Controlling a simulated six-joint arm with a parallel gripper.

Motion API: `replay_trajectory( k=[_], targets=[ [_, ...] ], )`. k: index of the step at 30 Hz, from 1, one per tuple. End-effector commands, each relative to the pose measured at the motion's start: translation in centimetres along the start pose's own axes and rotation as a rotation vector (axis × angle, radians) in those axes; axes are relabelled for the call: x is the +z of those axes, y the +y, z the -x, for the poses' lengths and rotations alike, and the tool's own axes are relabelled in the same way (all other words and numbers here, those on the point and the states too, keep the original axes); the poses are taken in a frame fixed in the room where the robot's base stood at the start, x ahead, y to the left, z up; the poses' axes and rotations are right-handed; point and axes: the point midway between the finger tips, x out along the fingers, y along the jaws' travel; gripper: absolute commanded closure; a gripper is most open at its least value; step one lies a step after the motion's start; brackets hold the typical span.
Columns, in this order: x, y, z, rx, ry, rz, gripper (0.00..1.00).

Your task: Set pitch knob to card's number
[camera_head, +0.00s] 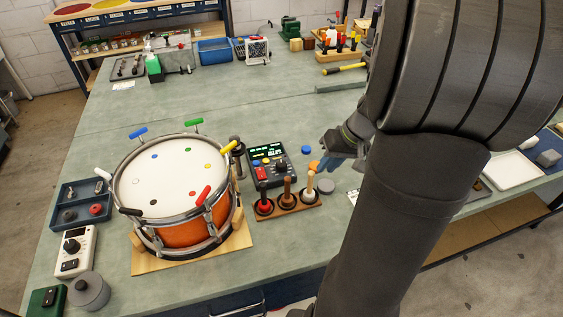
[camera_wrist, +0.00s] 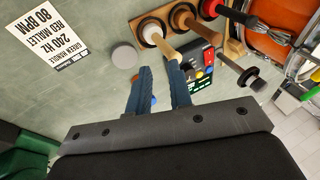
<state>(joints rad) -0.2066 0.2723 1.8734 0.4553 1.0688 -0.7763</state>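The card (camera_wrist: 62,45) lies on the bench in the wrist view, upside down there; it reads green handle, 240 Hz, red mallet, 80 BPM. A dark control box (camera_head: 259,171) with a green-lit display stands right of the drum and has a black knob (camera_head: 281,167). A white box (camera_head: 80,238) at the front left has another black knob (camera_head: 71,245). I cannot read which knob is for pitch. My gripper (camera_head: 322,166) is right of the dark box, apart from it. In the wrist view its blue fingers (camera_wrist: 160,68) are spread with nothing held, partly hiding the box.
The bench behind the box is clear.

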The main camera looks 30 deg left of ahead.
Motion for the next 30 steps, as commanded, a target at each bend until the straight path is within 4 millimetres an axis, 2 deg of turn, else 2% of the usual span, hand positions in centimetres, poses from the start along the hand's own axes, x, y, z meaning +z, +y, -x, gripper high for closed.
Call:
replay_trajectory(
  k=[1, 5, 12, 18, 24, 30],
  targets=[
    [-0.4, -0.2, 0.0, 0.004, -0.009, -0.002, 0.71],
    [-2.5, -1.5, 0.1, 0.037, -0.06, -0.041, 0.47],
    [-8.5, -5.9, 0.7, 0.207, -0.157, -0.196, 0.47],
    [-12.6, -9.8, 1.3, 0.361, -0.149, -0.328, 0.47],
    [-14.3, -11.7, 1.7, 0.433, -0.121, -0.401, 0.47],
    [-14.1, -11.2, 0.3, 0.441, -0.118, -0.413, 0.47]
  ],
)
